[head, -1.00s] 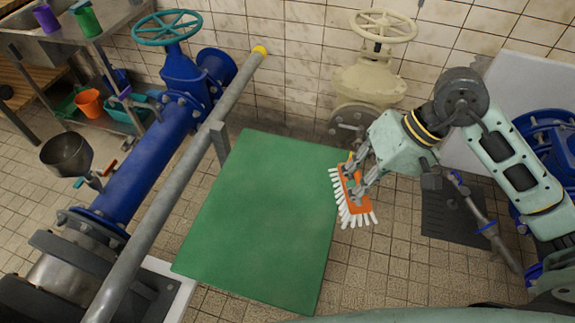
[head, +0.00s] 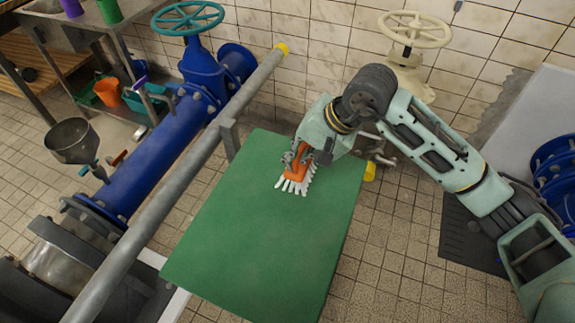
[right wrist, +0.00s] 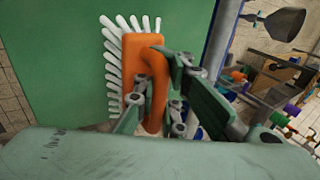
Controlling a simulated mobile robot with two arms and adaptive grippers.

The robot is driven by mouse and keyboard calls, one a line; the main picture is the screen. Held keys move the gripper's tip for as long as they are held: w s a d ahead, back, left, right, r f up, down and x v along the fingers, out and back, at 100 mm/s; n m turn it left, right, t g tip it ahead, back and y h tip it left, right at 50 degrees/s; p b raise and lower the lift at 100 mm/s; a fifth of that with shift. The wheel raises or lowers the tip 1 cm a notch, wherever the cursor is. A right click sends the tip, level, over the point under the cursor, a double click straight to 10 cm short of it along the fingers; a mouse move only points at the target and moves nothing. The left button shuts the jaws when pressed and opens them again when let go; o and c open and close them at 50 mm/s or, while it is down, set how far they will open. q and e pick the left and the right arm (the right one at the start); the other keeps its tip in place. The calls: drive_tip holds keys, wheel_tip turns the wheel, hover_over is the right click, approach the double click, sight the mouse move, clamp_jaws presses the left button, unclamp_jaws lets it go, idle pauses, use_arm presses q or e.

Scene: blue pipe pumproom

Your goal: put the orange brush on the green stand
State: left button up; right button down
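The orange brush (head: 297,175) has white bristles around its edge and a looped orange handle. My right gripper (head: 305,156) is shut on it and holds it over the far part of the green stand (head: 250,240). The right wrist view shows the brush (right wrist: 140,75) with its handle between the fingers (right wrist: 160,95), and the green stand (right wrist: 60,60) behind it. I cannot tell whether the bristles touch the stand's top. My left gripper is not in view.
A blue pipe (head: 140,170) and a grey rail (head: 170,180) run along the stand's left side. A cream valve wheel (head: 414,29) is at the back wall. A yellow cap (head: 370,172) shows at the stand's right edge. The near part of the stand is bare.

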drive_tip(key=shift+w+a+f, duration=0.4)
drive_tip(key=shift+a+f, duration=0.05)
drive_tip(key=shift+a, duration=0.25)
drive_tip(key=shift+w+a+f, duration=0.25)
drive_tip(key=shift+a+f, duration=0.05)
drive_tip(key=shift+f, duration=0.05)
wheel_tip(320, 180, down, 3)
drive_tip(key=shift+f+b, duration=0.15)
drive_tip(key=shift+b, duration=0.5)
drive_tip(key=shift+f, duration=0.35)
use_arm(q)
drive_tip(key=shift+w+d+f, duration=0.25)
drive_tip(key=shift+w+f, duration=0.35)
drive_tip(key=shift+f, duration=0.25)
use_arm(e)
drive_tip(key=c, duration=1.8)
unclamp_jaws()
drive_tip(key=shift+c, duration=0.2)
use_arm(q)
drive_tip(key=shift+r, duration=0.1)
